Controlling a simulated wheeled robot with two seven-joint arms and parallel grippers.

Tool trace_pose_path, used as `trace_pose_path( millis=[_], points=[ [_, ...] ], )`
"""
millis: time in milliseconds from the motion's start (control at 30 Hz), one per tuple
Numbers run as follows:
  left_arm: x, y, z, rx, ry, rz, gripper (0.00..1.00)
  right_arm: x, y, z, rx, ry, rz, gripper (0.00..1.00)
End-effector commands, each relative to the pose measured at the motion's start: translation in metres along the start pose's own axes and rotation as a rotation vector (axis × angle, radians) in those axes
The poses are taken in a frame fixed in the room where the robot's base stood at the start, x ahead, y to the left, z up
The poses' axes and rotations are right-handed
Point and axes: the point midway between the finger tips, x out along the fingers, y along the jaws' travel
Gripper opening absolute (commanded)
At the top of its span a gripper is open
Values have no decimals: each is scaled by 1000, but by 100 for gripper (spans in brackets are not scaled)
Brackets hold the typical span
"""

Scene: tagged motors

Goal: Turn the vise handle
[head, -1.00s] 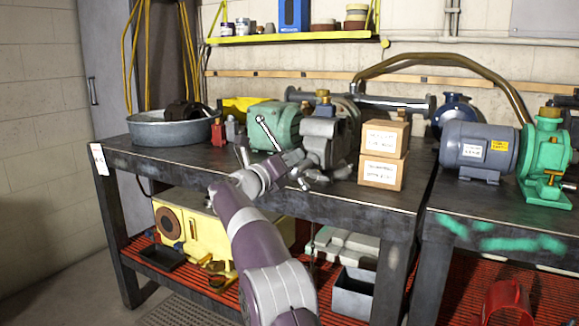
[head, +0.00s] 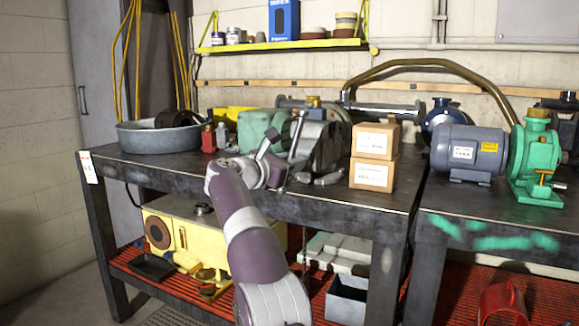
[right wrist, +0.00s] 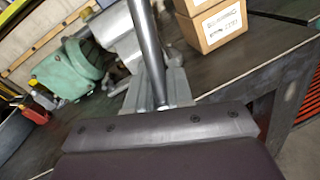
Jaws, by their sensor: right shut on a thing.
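The grey bench vise (head: 318,147) stands near the front edge of the dark workbench. Its handle is a slim metal bar (head: 298,133), now near upright and leaning slightly right at the top. My right gripper (head: 276,160) is at the front of the vise, at the handle. In the right wrist view the bar (right wrist: 147,45) runs down between the grey fingers (right wrist: 157,92), which are shut on it. The exact contact is partly hidden in the head view. My left gripper is in neither view.
Two stacked cardboard boxes (head: 374,157) stand close to the right of the vise. A green machine part (head: 258,128) sits behind left, with a grey basin (head: 160,137) farther left. A blue-grey motor (head: 468,152) and green pump (head: 537,160) stand on the right bench.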

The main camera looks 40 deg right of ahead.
Motion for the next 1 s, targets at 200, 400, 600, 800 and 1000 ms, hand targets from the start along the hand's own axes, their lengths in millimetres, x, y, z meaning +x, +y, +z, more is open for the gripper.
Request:
trace_pose_path(
  millis=[200,400,600,800,1000],
  points=[
    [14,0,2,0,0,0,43,1,-6,-19,184,60,-10,0],
    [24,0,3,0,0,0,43,2,-10,-22,368,97,-12,0],
    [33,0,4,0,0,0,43,3,-14,-24,539,131,-14,0],
    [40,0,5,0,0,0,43,3,-16,-27,678,160,-15,0],
    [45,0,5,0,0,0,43,3,-18,-29,772,179,-16,0]
  ],
)
